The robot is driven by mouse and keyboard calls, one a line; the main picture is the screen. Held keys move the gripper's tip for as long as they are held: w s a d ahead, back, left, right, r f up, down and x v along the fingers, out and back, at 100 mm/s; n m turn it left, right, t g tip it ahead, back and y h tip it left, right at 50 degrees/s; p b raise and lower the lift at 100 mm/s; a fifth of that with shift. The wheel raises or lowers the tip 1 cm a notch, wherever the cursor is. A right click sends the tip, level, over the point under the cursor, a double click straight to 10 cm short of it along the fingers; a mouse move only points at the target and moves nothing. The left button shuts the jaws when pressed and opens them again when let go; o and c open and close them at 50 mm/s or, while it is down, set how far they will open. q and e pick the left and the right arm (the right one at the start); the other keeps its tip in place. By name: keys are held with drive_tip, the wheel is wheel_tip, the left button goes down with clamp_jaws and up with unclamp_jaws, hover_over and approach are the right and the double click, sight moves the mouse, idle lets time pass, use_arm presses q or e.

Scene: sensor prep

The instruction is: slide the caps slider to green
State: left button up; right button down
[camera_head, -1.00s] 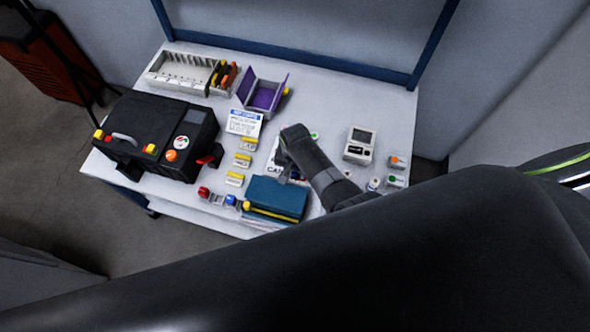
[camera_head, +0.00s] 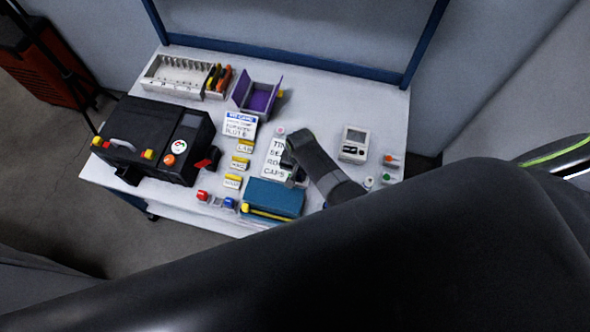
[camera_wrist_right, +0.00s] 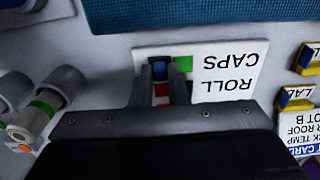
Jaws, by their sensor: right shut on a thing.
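The white switch board (camera_head: 272,160) lies in the middle of the table, with its CAPS label (camera_head: 275,171) at the near end. It shows upside down in the right wrist view (camera_wrist_right: 225,75). My right gripper (camera_head: 291,178) is down at the CAPS row, right of the label. In the wrist view its fingers (camera_wrist_right: 161,78) are shut on the caps slider (camera_wrist_right: 159,70), a small dark bluish piece mostly hidden between them. A green patch (camera_wrist_right: 184,65) shows just right of the fingers in that row. A red patch (camera_wrist_right: 161,94) shows between the fingers, nearer the wrist. My left gripper is not in view.
A teal box (camera_head: 273,196) stands close to the board's near end. Yellow-topped labelled blocks (camera_head: 238,163) stand left of the board. A black case (camera_head: 150,140), purple bin (camera_head: 258,98) and grey meter (camera_head: 354,143) stand around it.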

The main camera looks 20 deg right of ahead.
drive_tip(key=shift+s+d, duration=0.1)
drive_tip(key=shift+d, duration=0.05)
drive_tip(key=c, duration=1.4)
unclamp_jaws()
drive_tip(key=shift+s+d, duration=0.1)
drive_tip(key=shift+r, duration=0.1)
drive_tip(key=shift+r, duration=0.3)
wheel_tip(320, 180, up, 17)
drive_tip(key=p, duration=0.2)
drive_tip(key=shift+f+p, duration=0.2)
drive_tip(key=shift+p, duration=0.1)
drive_tip(key=shift+f, duration=0.1)
